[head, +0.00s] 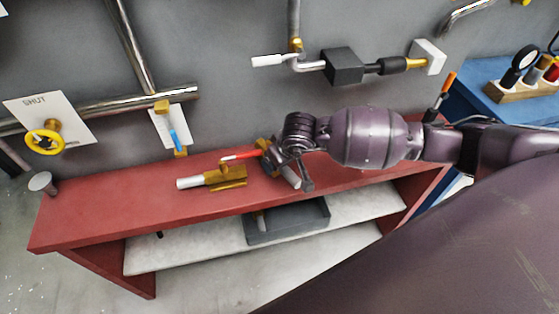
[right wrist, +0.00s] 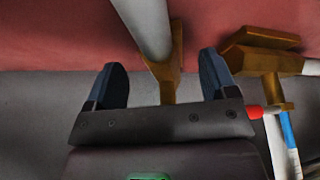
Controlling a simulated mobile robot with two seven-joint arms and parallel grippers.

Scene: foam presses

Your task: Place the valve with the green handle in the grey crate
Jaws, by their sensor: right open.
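A brass valve with a white pipe (right wrist: 147,28) lies on the red shelf top, between the fingers of my right gripper (right wrist: 162,72) in the right wrist view. My right gripper is open; whether a finger touches the valve I cannot tell. In the head view this valve's white pipe end (head: 291,178) shows under my right gripper (head: 286,165), and the gripper covers most of the rest. No green handle can be made out on it. The grey crate (head: 318,222) stands on the lower shelf, below and in front. My left gripper is not in view.
Another brass valve (head: 228,178) with a red handle lies left of my gripper on the red shelf (head: 105,218). A pale piece shows at the crate's left end. Wall pipes, a blue-handled valve (head: 174,138) and a yellow handwheel (head: 43,142) are behind. The shelf's left part is mostly clear.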

